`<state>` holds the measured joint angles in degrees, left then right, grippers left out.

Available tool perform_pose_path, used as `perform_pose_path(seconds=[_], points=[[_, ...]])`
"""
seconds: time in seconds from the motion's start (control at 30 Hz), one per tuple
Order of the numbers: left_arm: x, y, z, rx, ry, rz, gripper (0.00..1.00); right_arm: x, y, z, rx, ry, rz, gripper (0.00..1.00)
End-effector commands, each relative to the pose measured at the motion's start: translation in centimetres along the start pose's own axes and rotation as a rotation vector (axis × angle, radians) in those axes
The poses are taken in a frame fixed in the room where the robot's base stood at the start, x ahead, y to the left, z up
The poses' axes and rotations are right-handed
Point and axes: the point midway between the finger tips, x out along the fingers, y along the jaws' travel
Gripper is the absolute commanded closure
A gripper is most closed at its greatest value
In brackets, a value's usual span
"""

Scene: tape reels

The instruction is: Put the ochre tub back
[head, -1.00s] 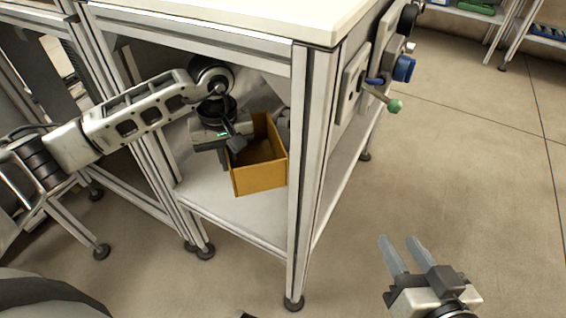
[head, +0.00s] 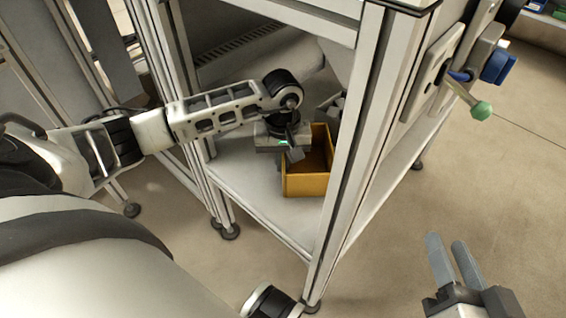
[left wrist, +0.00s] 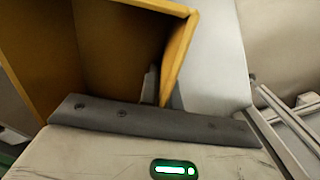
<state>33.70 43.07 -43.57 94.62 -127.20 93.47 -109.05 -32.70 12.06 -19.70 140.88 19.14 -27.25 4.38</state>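The ochre tub (head: 305,185) is an open-topped box at the lower shelf (head: 255,195) of the white-framed bench. It looks upright; I cannot tell whether its base touches the shelf. My left gripper (head: 296,154) is at the tub's left side, its dark fingers at the rim. In the left wrist view the tub (left wrist: 180,50) fills the upper left, with one finger inside against its wall; the gripper appears shut on that wall. The other finger is mostly hidden. My right gripper (head: 456,262) is open and empty, above the floor at lower right.
A bench post (head: 350,170) stands just right of the tub. A grey object (head: 331,106) sits behind the tub. A green-knobbed lever (head: 480,109) and a blue knob (head: 498,66) stick out from the bench's right side. Floor at right is clear.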

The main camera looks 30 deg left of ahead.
Motion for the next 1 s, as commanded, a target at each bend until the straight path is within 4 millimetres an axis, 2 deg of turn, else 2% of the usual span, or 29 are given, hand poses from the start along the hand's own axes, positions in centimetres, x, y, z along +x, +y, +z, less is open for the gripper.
perform_pose_path(seconds=[0.33,0.4,0.43,0.73,0.87,1.0], points=[[0.4,0.0,-0.1,0.001,0.002,0.001,1.00,0.1,0.0,0.2,0.010,0.005,-0.006,0.64],[0.3,0.0,0.0,0.001,0.001,0.000,0.79,0.0,-0.1,-0.1,0.012,0.008,-0.007,0.64],[0.3,0.0,0.0,0.001,0.001,0.000,0.74,0.0,-0.1,-0.1,0.012,0.009,-0.008,0.64],[0.1,0.0,0.0,0.000,0.001,0.001,0.74,-0.1,-0.3,-0.6,0.008,0.016,-0.009,0.64],[-1.3,0.1,-0.1,0.001,0.004,0.002,0.74,-0.1,-0.3,-1.0,-0.009,0.013,-0.001,0.64],[-4.2,0.1,-0.2,0.001,0.006,0.003,0.74,-0.1,-0.1,-1.0,-0.044,-0.010,0.023,0.64]])
